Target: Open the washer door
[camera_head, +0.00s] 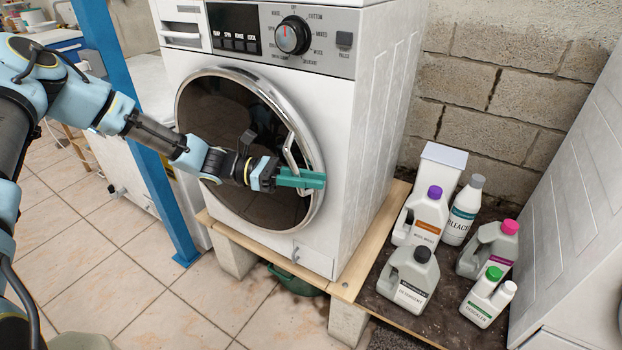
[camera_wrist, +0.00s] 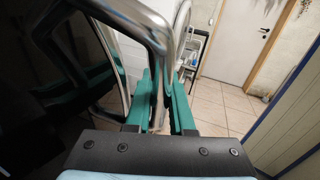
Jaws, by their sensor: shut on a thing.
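The white washer (camera_head: 370,110) stands on a wooden plinth. Its round door (camera_head: 230,110) has dark glass and a chrome rim. The door looks flush with the front, but I cannot tell whether it is slightly ajar. A chrome bar handle (camera_head: 291,152) is at the door's right side; it also shows in the wrist view (camera_wrist: 166,45). My gripper (camera_head: 312,180) reaches across the glass from the left, with its teal fingers shut on the handle's lower part. In the wrist view my gripper (camera_wrist: 163,98) has the bar between its fingers, and dark glass fills the left.
Several bottles, including bleach (camera_head: 462,210) and detergent (camera_head: 408,280), stand on a dark board right of the washer. A blue post (camera_head: 140,120) rises at left near my arm. A green basin (camera_head: 297,279) is under the plinth. Tiled floor (camera_head: 90,250) in front is clear.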

